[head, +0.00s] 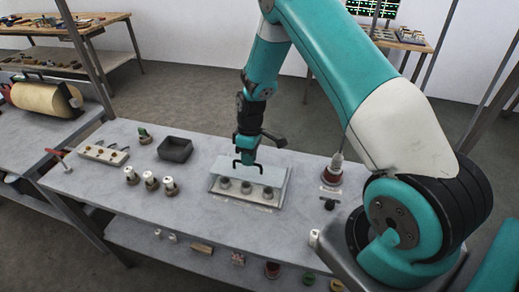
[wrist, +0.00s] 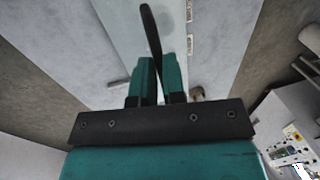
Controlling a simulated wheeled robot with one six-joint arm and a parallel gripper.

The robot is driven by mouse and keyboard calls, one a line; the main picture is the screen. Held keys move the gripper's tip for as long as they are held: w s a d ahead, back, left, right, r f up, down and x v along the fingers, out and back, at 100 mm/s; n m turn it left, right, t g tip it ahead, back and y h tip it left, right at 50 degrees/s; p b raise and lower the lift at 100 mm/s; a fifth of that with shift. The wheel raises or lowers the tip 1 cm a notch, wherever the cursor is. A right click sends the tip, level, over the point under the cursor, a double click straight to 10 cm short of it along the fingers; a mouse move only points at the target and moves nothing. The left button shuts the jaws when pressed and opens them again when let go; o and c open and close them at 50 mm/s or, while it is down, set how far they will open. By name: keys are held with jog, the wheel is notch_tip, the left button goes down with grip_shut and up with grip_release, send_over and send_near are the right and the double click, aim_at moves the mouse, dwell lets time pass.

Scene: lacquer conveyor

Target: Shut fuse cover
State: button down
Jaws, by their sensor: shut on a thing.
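The fuse box (head: 240,203) sits on the grey bench with three round grey fuses in a row along its front. Its pale cover (head: 275,177) stands raised and tilted behind the fuses; its pale panel also shows in the wrist view (wrist: 125,28). A dark bar handle (head: 246,165) is on the cover, and it also shows in the wrist view (wrist: 150,28). My gripper (head: 247,156) is at the cover's upper left part, shut on the handle. In the wrist view, the teal fingers (wrist: 158,72) close on it.
A white rack (head: 103,153) is farther left. Bare bench lies between the loose fuses and the box.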

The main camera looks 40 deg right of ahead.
jog(key=shift+s+a, duration=0.75)
jog(key=shift+a, duration=0.3)
jog(key=c, duration=1.2)
grip_release()
jog(key=shift+d, duration=0.1)
jog(key=shift+r, duration=0.1)
jog(key=shift+w+d+r, duration=0.1)
jog(key=shift+w+r, duration=0.05)
jog(key=shift+r, duration=0.15)
notch_tip(320, 180, up, 16)
jog(key=w+d+b, duration=0.1)
jog(key=d+b, duration=0.1)
jog(key=b, duration=0.2)
jog(key=shift+w+d+r, duration=0.15)
jog(key=shift+w+d, duration=0.15)
jog(key=shift+w, duration=0.1)
